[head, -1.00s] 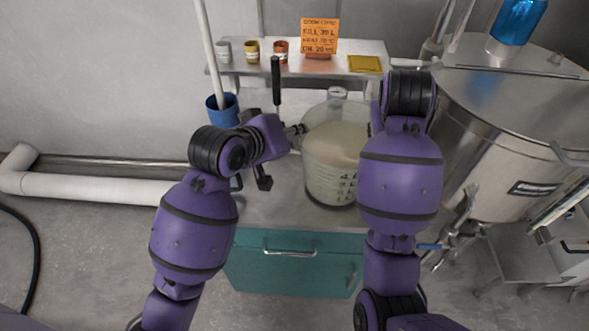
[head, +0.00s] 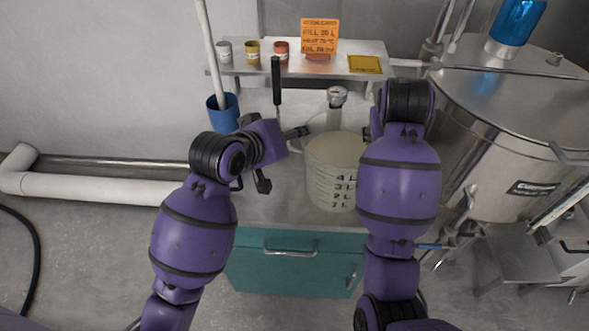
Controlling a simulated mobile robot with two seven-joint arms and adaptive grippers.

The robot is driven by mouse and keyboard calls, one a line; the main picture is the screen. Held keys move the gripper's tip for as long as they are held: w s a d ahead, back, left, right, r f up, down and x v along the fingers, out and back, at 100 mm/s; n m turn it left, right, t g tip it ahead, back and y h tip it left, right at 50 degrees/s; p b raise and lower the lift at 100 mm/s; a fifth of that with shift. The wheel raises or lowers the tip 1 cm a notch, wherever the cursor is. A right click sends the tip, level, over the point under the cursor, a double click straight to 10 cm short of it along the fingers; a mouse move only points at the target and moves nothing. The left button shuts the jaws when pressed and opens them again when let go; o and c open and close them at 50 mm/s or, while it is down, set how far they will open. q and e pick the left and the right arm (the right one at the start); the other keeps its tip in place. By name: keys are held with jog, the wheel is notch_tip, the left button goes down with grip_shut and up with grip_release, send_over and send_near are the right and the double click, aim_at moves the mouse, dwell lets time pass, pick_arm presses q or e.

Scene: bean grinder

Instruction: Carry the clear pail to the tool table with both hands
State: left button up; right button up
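The clear pail (head: 333,178) holds a pale, cloudy content and has black litre marks on its front wall. It looks upright over the grey top of a table with a teal front (head: 290,262); I cannot tell whether its base touches the top. My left gripper (head: 282,158) is at the pail's left side with its fingers spread apart. One fingertip is close to the pail's upper left wall; contact cannot be told. My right arm covers the pail's right side, and my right gripper is hidden behind it. I cannot tell which table is the tool table.
A shelf (head: 285,70) behind carries several small jars, an orange card (head: 319,37) and a yellow pad (head: 365,64). A blue cup (head: 222,113) stands left. A dial gauge (head: 337,97) is behind the pail. A large steel vessel (head: 505,150) crowds the right.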

jog(key=v, duration=0.6)
jog(key=shift+a+r, duration=0.25)
jog(key=shift+r, duration=0.05)
pick_arm(q)
jog(key=v, duration=1.2)
pick_arm(e)
jog(key=shift+s+r, duration=0.35)
pick_arm(q)
jog(key=shift+f, duration=0.1)
